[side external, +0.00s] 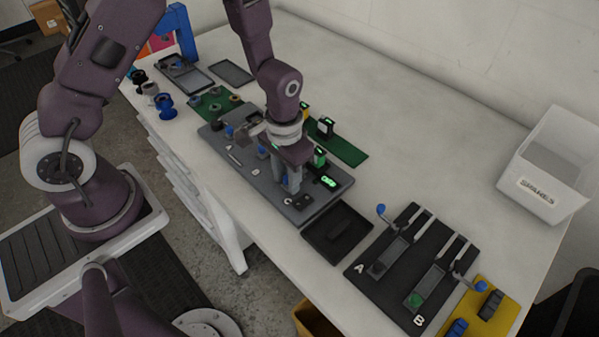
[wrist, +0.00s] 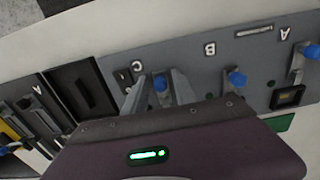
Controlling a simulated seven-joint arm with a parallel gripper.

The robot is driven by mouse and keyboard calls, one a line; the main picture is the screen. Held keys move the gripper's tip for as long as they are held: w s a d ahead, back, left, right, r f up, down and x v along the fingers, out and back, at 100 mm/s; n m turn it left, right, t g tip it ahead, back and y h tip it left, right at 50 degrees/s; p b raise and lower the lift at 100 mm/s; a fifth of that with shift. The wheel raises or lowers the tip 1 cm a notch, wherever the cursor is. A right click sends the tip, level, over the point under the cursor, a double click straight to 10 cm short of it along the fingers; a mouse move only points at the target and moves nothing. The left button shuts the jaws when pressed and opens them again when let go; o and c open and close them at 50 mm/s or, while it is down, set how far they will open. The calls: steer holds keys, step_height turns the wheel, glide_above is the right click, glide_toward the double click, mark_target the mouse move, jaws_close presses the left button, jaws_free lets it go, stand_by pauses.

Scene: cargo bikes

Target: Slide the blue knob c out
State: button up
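The blue knob c (wrist: 160,83) sits on the grey panel (wrist: 218,75) beside the letter C in the wrist view. My gripper (wrist: 158,85) is down at the panel, with one finger on each side of the knob. The fingers stand apart, and a gap seems to show between them and the knob; contact is not clear. In the side external view my gripper (side external: 292,182) points down at the C end of the panel (side external: 325,199), and a bit of blue (side external: 284,181) shows beside the fingers. My palm hides the knob's lower surroundings.
Blue knobs stand by the letters B (wrist: 236,78) and A (wrist: 312,51). A black tray (side external: 338,233) lies next to the C end. A black board (side external: 416,265) with two slots lies farther right, and a white bin (side external: 550,165) at far right.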

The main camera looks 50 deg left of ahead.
steer(key=shift+r, duration=0.1)
steer(key=shift+r, duration=3.65)
steer(key=shift+r, duration=0.3)
steer(key=s+a+r+t, duration=0.2)
steer(key=s+r, duration=0.2)
steer(key=r, duration=0.9)
steer(key=s+a+r+t, duration=0.1)
steer(key=s+r, duration=0.2)
steer(key=s, duration=0.3)
steer(key=s+a+r+t, duration=0.1)
steer(key=s+r+t, duration=0.1)
steer(key=s+r, duration=0.2)
steer(key=s, duration=0.3)
steer(key=shift+r+t, duration=0.25)
steer(key=shift+t, duration=0.05)
